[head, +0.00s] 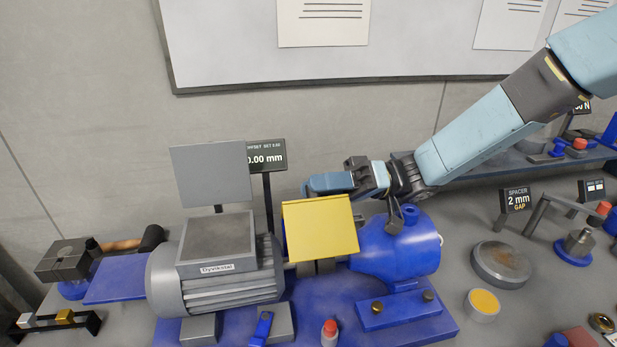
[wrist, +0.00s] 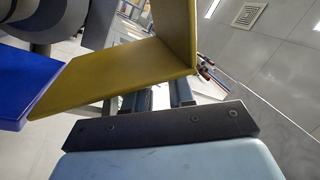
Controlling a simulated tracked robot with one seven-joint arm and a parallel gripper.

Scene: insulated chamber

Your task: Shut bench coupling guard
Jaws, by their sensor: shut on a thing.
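The yellow coupling guard (head: 320,226) sits between the grey motor (head: 228,285) and the blue pump housing (head: 395,255). Its broad panel faces the head camera, and part of the grey coupling (head: 316,266) shows below it. In the wrist view the guard (wrist: 115,75) shows as two yellow panels meeting at an angle. My gripper (head: 318,185) is behind the guard's upper edge, coming in from the right. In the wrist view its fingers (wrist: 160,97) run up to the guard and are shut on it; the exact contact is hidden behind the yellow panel.
A grey square plate (head: 210,174) and a black display sign (head: 267,157) stand behind the motor. A red-capped piece (head: 329,332) stands in front. A round grey disc (head: 500,263) and a yellow-topped cylinder (head: 482,304) are on the bench at right.

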